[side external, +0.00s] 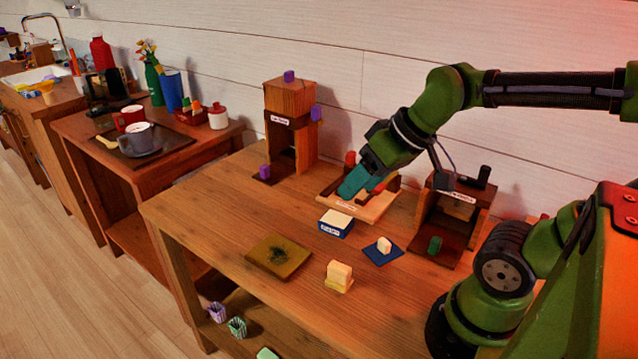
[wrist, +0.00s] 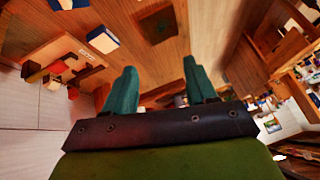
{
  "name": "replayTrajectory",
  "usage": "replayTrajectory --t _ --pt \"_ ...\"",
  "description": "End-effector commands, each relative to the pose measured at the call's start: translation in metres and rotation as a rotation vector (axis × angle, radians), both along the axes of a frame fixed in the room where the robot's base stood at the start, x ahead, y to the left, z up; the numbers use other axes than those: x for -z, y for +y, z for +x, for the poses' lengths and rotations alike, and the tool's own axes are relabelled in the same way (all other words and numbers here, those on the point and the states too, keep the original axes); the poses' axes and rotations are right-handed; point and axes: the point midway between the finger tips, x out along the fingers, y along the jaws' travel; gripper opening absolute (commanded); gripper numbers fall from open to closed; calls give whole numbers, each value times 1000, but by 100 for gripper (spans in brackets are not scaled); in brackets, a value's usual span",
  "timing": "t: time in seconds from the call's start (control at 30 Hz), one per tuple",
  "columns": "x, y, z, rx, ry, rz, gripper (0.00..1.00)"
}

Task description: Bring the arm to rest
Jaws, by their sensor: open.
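My gripper (side external: 350,187) has teal fingers and hangs over the labelled light-wood tray (side external: 372,211) near the back of the wooden table (side external: 215,205). In the side view the fingers overlap the tray; I cannot tell the exact gap. In the wrist view my gripper (wrist: 160,72) has its two fingers well apart with nothing between them. The labelled tray (wrist: 50,50) lies to the left there, with red, yellow and dark pieces at it. My green arm reaches in from the right.
A blue labelled box (side external: 336,226) stands in front of the tray. A blue mat with a cream block (side external: 384,245), an olive mat (side external: 278,256) and another cream block (side external: 340,273) lie nearer. Wooden stands flank the tray, left (side external: 291,125) and right (side external: 452,215). The table's left front is clear.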

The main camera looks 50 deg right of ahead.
Motion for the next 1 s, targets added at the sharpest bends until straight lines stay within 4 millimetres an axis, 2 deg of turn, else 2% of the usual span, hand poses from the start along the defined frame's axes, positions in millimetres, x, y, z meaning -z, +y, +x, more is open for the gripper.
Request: replayTrajectory --t 0.1,0.2,1.0 --pt "-9 15 -5 90 -39 91 56" --pt "-12 20 -7 134 -50 134 56" --pt "-12 21 -8 151 -50 149 56"
